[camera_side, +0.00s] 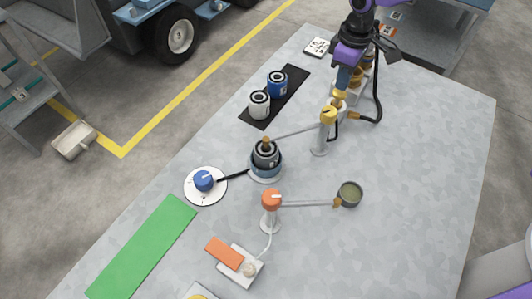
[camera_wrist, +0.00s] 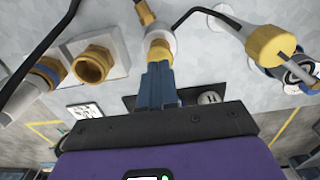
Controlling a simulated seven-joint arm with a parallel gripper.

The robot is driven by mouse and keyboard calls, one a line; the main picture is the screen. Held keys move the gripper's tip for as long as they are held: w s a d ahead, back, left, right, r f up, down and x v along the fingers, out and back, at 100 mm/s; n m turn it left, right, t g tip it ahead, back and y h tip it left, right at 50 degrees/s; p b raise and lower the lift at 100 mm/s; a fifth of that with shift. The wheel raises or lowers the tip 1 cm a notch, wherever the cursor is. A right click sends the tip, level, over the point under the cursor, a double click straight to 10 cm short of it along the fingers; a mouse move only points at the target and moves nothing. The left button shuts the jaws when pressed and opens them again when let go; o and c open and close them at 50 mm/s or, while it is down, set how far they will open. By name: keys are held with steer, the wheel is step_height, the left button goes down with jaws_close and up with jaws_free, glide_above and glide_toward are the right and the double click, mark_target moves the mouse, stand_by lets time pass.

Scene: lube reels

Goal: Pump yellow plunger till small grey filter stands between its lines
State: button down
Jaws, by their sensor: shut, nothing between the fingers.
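My gripper (camera_side: 346,82) is shut and empty, pointing down at the far end of the table. In the wrist view its blue fingers (camera_wrist: 160,78) end at the yellow plunger (camera_wrist: 158,48), whose top shows just beyond the tips; whether they touch, I cannot tell. The plunger (camera_side: 339,97) is behind the yellow-capped post (camera_side: 328,115), whose thin arm reaches left to a dark grey filter (camera_side: 265,154) in a blue-rimmed holder. Any level lines on it are too small to read. A light grey-white filter (camera_side: 259,103) and a blue one (camera_side: 277,84) stand on a black mat.
An orange-capped post (camera_side: 271,199) has an arm reaching right to a grey cup (camera_side: 349,192). A blue knob (camera_side: 204,180) on a white dial, an orange lever (camera_side: 224,252) and a green mat (camera_side: 145,247) are nearer. The table's right side is clear.

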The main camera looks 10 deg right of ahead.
mark_target(340, 92)
steer(key=shift+f, duration=0.15)
steer(key=shift+f, duration=1.75)
steer(key=shift+r, duration=3.8)
